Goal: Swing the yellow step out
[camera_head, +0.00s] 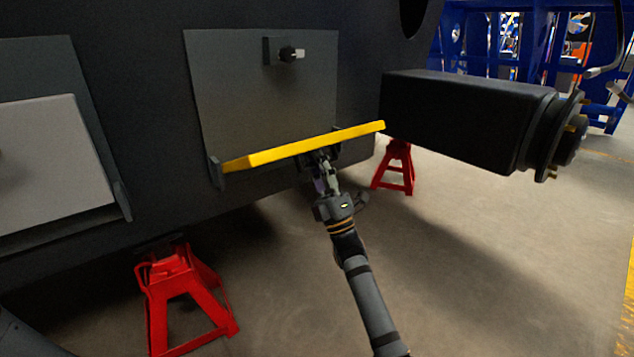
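The yellow step (300,148) shows as a narrow yellow bar in front of a grey plate (262,95) on the dark chassis. It slants up from left to right, with a small bracket (216,172) near its left end. My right gripper (320,162) is just below the step, right of its middle, with its fingers pointing up at the step's underside. The fingertips are dark and partly hidden by the step, so I cannot tell whether they touch it or are open or shut. My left gripper is not in view.
A black axle beam (465,115) with a hub juts out at the right. Red jack stands are below the chassis, one at the lower left (183,300) and one under the axle (395,170). A black latch (286,53) sits above the step. The floor at the right is clear.

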